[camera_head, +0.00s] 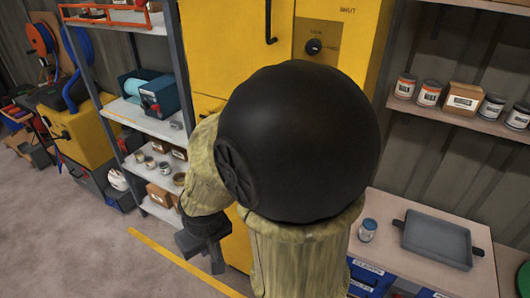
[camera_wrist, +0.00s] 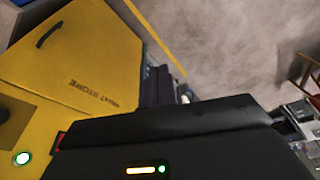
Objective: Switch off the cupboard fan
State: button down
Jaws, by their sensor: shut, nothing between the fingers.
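The yellow cupboard (camera_head: 222,55) stands behind my arm in the head view. Its front has a dark handle and a panel with a round black knob (camera_head: 313,46); small lettering there is hard to read. My arm hides much of the cupboard's lower front. My gripper (camera_head: 216,264) is low at the left of my arm, dark grey, shut and empty, apart from the knob. In the wrist view the yellow cupboard (camera_wrist: 90,50) shows tilted, with dark lettering. A round pale button-like thing with a green rim (camera_wrist: 22,157) is at its lower left. I cannot tell which control is the fan's.
A grey shelf unit (camera_head: 140,121) with cans and boxes stands left of the cupboard. At the right, a low bench (camera_head: 390,226) bears a grey tray (camera_head: 437,237) and a small can (camera_head: 367,229). A wall shelf (camera_head: 450,120) holds cans. Floor at the left front is clear.

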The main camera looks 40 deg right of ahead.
jog(key=w+d+f+n+t+h, duration=0.1)
jog(key=w+d+f+t+h, duration=0.2)
jog(key=w, duration=0.5)
jog(key=w+d+f+t+h, duration=0.15)
jog(key=w+d, duration=0.25)
jog(key=w, duration=0.4)
jog(key=s+d+r+n+h+b, duration=0.1)
jog(key=d+r+n+h, duration=0.1)
jog(key=d+h, duration=1.1)
jog(key=shift+s+d+n, duration=0.15)
jog(key=shift+d+n, duration=0.15)
jog(key=shift+n, duration=0.5)
jog(key=p+x, duration=0.6)
jog(key=x, duration=0.8)
jog(key=shift+r, duration=0.2)
